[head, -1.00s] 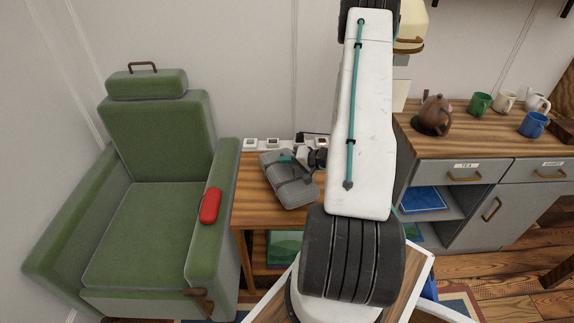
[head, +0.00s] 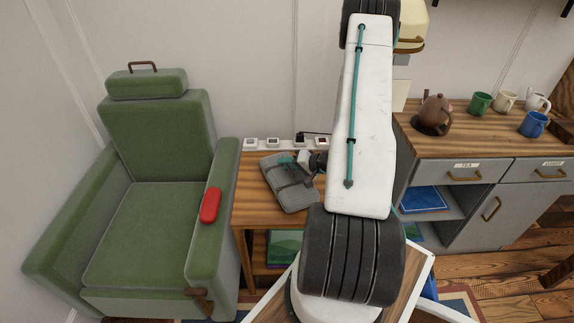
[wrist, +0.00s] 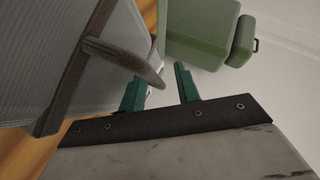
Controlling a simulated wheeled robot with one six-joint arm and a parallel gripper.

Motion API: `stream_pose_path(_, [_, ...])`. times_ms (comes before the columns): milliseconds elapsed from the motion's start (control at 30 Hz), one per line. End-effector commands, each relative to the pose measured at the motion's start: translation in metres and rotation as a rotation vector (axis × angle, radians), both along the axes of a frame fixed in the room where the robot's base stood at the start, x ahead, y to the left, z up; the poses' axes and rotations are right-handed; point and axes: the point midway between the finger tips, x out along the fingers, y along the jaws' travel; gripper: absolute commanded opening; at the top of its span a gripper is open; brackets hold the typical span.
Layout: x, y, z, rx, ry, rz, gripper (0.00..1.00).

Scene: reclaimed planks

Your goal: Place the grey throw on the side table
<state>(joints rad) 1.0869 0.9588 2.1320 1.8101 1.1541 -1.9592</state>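The grey throw (head: 291,188) is a folded bundle with dark straps. It lies on the wooden side table (head: 248,190), between the green armchair and my arm. In the wrist view the throw (wrist: 50,65) fills the left side, with its strap handle (wrist: 125,62) standing out toward my fingers. My gripper (head: 287,160) is at the throw's upper edge. In the wrist view its two teal fingers (wrist: 161,88) are apart, with the handle's end at the gap between them. I cannot tell whether a finger touches the handle.
A green armchair (head: 150,220) with a red case (head: 210,206) on its arm stands left of the table. A power strip (head: 272,143) runs along the table's back. On the right, a cabinet (head: 470,145) carries a brown teapot (head: 434,114) and several mugs.

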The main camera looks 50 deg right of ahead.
Motion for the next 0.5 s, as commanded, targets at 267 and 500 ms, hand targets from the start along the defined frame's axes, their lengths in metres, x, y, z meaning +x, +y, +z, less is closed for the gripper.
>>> stream_pose_path(267, [-0.052,-0.013,0.022,-0.001,0.0,-0.007,0.32])
stream_pose_path(500, [-0.09,-0.022,0.039,-0.001,-0.001,-0.005,0.32])
